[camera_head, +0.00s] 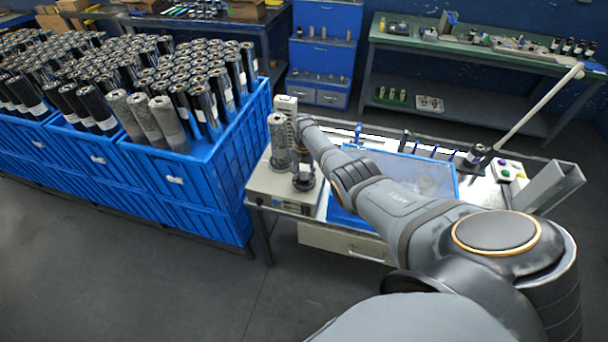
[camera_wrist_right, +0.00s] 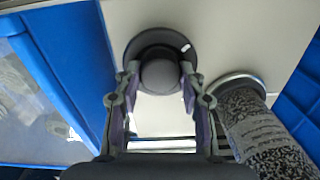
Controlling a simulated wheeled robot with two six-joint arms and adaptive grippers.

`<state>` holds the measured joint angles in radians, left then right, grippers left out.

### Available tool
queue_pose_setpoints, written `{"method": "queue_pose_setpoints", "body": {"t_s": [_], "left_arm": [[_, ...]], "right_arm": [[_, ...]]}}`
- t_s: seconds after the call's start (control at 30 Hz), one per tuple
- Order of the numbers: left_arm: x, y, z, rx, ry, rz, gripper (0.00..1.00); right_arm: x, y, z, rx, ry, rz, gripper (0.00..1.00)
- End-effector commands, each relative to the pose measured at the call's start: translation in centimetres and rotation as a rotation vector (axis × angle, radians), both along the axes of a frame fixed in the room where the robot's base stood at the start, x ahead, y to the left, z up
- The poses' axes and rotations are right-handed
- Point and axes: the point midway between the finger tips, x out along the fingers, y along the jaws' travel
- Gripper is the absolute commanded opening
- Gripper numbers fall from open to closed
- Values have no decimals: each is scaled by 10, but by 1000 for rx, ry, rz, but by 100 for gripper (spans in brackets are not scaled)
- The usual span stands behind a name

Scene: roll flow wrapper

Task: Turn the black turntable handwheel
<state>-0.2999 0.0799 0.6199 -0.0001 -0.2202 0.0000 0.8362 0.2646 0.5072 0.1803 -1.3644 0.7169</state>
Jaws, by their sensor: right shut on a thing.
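The black turntable handwheel (camera_wrist_right: 160,47) is a dark round disc with a raised knob and a small white mark on its rim. It stands on the light top of the wrapper (camera_head: 275,187); in the head view the handwheel (camera_head: 304,184) is partly covered by my gripper. My right gripper (camera_wrist_right: 160,75) has its two fingers on either side of the knob and is shut on it; it also shows in the head view (camera_head: 304,170). A speckled grey roll (camera_head: 279,140) stands upright beside the handwheel, also seen in the wrist view (camera_wrist_right: 262,130). My left gripper is not in view.
A blue-rimmed tray (camera_head: 336,213) with a clear cover lies right of the wrapper. Blue crates (camera_head: 215,190) full of upright rolls stand at the left. A pale lever (camera_head: 535,108) and a button box (camera_head: 508,170) are at the table's right end.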

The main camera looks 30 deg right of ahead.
Motion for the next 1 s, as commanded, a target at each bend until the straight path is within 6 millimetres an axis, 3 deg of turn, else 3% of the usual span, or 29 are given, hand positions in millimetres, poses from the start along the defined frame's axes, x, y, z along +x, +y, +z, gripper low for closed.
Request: {"method": "queue_pose_setpoints", "body": {"t_s": [0.1, 0.13, 0.3, 0.7, 0.87, 1.0], "left_arm": [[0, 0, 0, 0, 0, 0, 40], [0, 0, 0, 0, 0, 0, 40], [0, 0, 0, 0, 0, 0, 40], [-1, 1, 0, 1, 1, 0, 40], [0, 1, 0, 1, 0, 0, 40], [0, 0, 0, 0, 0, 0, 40]], "right_arm": [[0, 0, 0, -1, -1, 1, 9], [0, 0, 0, -1, -1, 1, 42], [0, 0, 0, -1, -1, 1, 63], [1, -1, 7, -1, -2, 1, 63], [0, -1, 31, -3, -5, 2, 63], [1, -1, 69, -2, -6, 2, 63]]}}
